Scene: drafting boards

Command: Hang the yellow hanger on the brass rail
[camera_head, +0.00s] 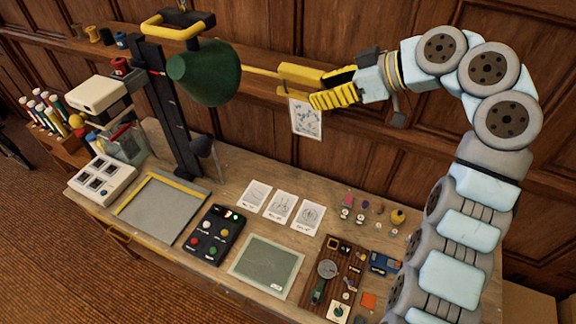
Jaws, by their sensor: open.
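My gripper (322,88), with yellow ridged fingers, is at the upper middle, pointing left, and its jaws are open. A thin yellow bar (262,72), which looks like the brass rail, runs from behind the green lamp shade to the gripper. A yellow piece (298,73), likely the yellow hanger, is at the fingertips, where the bar ends in view. It blends with the fingers, so I cannot tell whether it rests on the bar or touches them. A white printed card (306,119) hangs just below it.
The green lamp shade (204,75) and its dark post (168,105) stand left of the gripper. A wooden shelf (232,62) runs along the panelled wall. The bench below holds a grey tray (160,208), a button box (214,233), paper cards (281,206) and a green board (267,264).

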